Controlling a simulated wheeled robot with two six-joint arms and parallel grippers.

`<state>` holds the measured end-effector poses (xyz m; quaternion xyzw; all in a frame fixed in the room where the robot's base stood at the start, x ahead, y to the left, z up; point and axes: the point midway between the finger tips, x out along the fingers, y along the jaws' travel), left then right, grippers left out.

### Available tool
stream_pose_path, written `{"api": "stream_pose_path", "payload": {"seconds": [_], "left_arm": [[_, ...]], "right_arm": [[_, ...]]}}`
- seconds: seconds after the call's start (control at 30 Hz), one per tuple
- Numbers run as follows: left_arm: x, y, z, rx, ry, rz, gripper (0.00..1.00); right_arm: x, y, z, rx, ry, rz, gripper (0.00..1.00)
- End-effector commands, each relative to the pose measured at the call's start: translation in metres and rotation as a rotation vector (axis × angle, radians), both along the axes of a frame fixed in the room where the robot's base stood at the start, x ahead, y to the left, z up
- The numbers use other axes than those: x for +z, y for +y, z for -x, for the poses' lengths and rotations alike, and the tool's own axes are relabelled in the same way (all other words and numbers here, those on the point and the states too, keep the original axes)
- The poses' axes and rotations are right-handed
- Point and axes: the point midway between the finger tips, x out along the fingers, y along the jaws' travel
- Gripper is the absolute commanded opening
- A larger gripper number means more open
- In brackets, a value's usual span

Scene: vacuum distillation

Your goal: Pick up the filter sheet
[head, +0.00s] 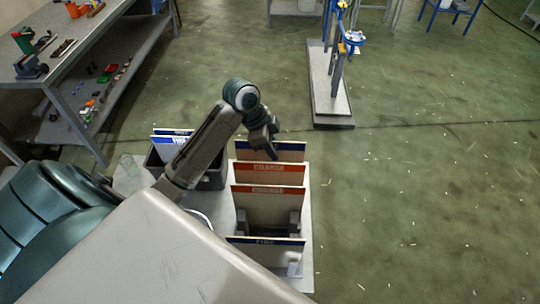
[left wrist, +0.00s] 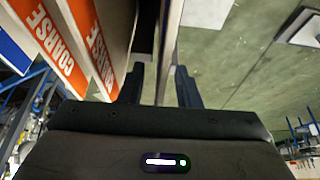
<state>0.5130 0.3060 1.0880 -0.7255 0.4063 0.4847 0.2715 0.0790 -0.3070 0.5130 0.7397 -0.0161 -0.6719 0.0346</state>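Several upright filter sheets stand in a row on a light stand (head: 306,215). The farthest sheet (head: 292,147) has a dark blue label band. In front of it are two orange-banded COARSE sheets (head: 255,168) (head: 250,190) and a blue-banded sheet (head: 265,241) nearest me. My left gripper (head: 272,152) is at the top of the farthest sheet. In the left wrist view its fingers (left wrist: 161,88) are apart, with a sheet edge (left wrist: 169,45) running between them and gaps showing on both sides. The COARSE sheets (left wrist: 62,60) lie left of the fingers there. My right gripper is not in view.
A black bin (head: 212,180) with blue-labelled sheets (head: 170,140) stands left of the row, partly behind my left arm. A workbench (head: 75,35) with tools is at upper left. A blue-topped stand on a grey base (head: 328,90) is farther back. The floor at right is clear.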

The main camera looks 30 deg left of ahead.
Motion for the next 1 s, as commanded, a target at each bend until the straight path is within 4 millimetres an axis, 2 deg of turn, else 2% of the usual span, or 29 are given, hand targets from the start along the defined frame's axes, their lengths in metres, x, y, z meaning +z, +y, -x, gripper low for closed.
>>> {"api": "stream_pose_path", "payload": {"seconds": [0.73, 0.9, 1.0], "left_arm": [[-0.0047, 0.0001, 0.0001, 0.001, 0.000, 0.000, 0.30], [-0.0046, 0.0001, 0.0001, 0.000, 0.000, 0.000, 0.00], [-0.0046, 0.0001, 0.0001, 0.000, 0.000, 0.000, 0.00]], "right_arm": [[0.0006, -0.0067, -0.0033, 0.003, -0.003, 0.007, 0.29], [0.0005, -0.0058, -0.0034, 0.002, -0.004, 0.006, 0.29], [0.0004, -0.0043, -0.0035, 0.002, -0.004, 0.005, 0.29]]}}
